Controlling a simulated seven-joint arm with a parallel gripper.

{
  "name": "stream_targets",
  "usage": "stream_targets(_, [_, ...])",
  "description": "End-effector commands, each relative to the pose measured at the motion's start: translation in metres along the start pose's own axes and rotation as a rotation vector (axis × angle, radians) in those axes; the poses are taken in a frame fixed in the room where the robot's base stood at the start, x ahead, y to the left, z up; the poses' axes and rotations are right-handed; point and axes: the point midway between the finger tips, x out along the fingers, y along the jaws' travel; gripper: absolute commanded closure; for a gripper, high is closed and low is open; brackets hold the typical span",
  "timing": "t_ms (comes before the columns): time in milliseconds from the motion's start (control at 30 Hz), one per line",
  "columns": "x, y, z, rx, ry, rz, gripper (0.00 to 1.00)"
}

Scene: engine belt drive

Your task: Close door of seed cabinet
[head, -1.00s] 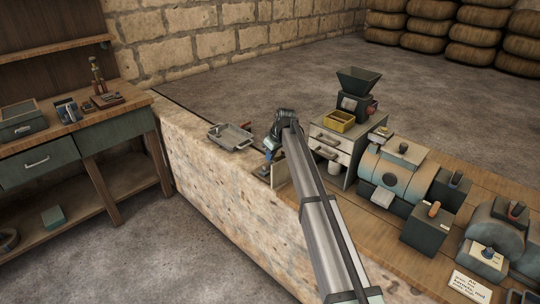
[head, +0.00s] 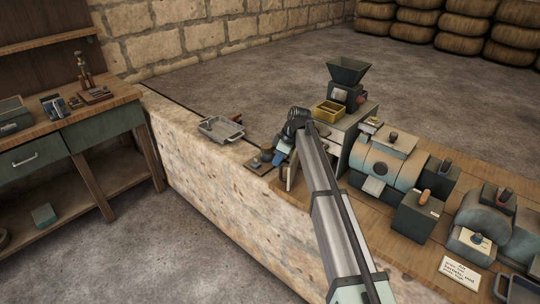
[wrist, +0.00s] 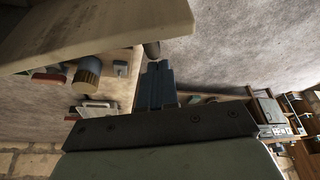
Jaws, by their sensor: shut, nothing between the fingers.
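The seed cabinet (head: 355,128) is a pale box with a grey-brown top on the counter. My arm hides most of its drawer front. Its door (head: 291,178) seems to be the thin pale panel standing partly open at the cabinet's left front; how far open is hard to tell. My gripper (head: 279,158) is shut and empty, just left of the door. In the wrist view the blue fingers (wrist: 157,84) are together, and a large pale panel (wrist: 95,28), probably the door, lies close by. A dark rounded knob (wrist: 152,50) is just past the fingertips. Contact cannot be told.
A yellow box (head: 328,109) and a hopper mill (head: 346,80) stand on or behind the cabinet. A metal tray (head: 220,129) and a small board with fittings (head: 258,163) lie to its left. A blue-grey machine (head: 385,165) stands close at its right.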

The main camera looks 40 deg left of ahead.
Motion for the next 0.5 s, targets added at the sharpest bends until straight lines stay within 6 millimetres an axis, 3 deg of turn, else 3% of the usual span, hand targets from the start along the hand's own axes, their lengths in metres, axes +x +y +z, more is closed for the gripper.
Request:
stream_targets(200, [-0.012, -0.008, 0.034, 0.003, 0.0, 0.0, 1.0])
stream_targets(500, [-0.028, -0.005, 0.074, 0.003, 0.0, 0.001, 1.0])
